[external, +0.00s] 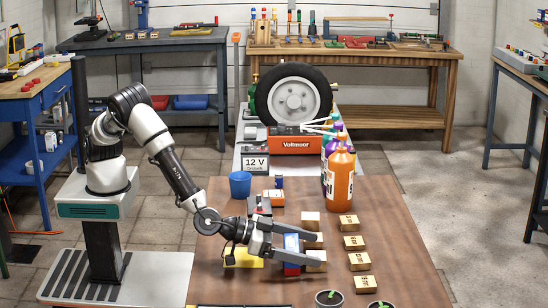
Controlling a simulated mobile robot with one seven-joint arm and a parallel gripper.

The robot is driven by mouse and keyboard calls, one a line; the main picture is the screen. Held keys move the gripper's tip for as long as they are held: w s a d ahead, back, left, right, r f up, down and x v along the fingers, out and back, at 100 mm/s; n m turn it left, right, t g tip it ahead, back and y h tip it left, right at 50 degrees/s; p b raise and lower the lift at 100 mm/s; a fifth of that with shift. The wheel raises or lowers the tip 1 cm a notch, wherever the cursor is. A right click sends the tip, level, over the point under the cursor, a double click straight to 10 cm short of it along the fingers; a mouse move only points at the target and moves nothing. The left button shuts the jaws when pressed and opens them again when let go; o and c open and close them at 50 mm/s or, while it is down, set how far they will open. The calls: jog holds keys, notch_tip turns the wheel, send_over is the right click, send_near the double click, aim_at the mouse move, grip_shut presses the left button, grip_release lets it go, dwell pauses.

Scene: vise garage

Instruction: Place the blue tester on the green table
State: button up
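A light-blue block-like thing (291,242), perhaps the blue tester, shows between the fingers. A red part (291,269) shows just below it, under the lower finger. I cannot tell whether the fingers touch the blue thing or it only lies between them. No tabletop looks clearly green.
The brown table (225,285) holds several small wooden boxes (349,222), orange bottles (340,178), a blue cup (240,184) and a yellow piece (243,256). Behind stand a wheel (293,95) and red Voltmaster unit (295,141).

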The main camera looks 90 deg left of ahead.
jog(key=shift+o, duration=1.2)
jog(key=shift+s+r, duration=0.15)
jog(key=shift+r, duration=0.05)
jog(key=p+v, duration=0.2)
jog(key=v, duration=0.8)
jog(key=shift+s+r, duration=0.2)
jog(key=shift+s, duration=0.6)
jog(key=c, duration=0.4)
jog(key=shift+o, duration=0.2)
